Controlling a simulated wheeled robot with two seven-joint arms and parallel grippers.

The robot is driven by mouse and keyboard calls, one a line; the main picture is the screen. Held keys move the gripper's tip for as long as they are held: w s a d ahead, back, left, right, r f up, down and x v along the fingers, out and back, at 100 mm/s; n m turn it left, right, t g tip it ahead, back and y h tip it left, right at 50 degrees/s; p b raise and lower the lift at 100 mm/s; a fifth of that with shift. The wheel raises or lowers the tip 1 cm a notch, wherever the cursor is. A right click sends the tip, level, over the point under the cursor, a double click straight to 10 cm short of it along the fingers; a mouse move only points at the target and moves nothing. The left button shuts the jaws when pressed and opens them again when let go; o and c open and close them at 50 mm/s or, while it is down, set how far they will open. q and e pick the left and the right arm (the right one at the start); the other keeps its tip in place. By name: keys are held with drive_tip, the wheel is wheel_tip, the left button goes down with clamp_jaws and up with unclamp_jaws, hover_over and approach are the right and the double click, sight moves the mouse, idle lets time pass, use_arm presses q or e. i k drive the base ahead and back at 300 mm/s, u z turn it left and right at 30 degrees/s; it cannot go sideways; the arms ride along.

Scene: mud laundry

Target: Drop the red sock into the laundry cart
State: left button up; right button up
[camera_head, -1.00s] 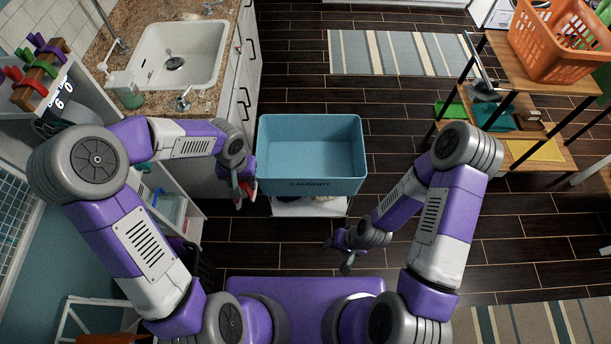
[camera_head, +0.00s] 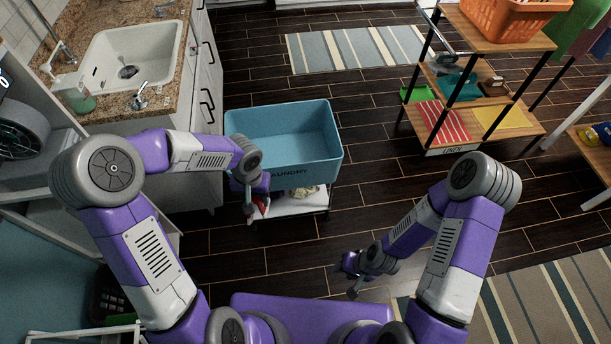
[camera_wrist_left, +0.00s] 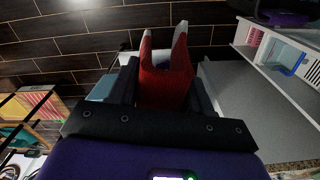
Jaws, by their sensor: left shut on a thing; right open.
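The laundry cart (camera_head: 318,172) is a blue, open-topped bin marked "LAUNDRY" on a white wheeled base, and its bin looks empty. My left gripper (camera_head: 256,208) is in front of the cart's near left side, below the rim. It is shut on the red sock (camera_wrist_left: 163,85), which has grey-white ends and fills the space between the fingers in the left wrist view. In the head view only a small red bit of the sock shows. My right gripper (camera_head: 355,282) is open and empty, low over the floor to the right.
A counter with a white sink (camera_head: 130,65) stands left of the cart. A wooden shelf (camera_head: 490,120) with folded cloths and an orange basket (camera_head: 510,18) is at the right. A striped rug (camera_head: 355,48) lies behind the cart. Dark floor is clear right of the cart.

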sight(297, 158)
drive_tip(key=z, duration=0.25)
drive_tip(key=k, duration=0.25)
drive_tip(key=u, duration=0.55)
drive_tip(key=i, duration=1.55)
drive_tip(key=z, duration=0.9)
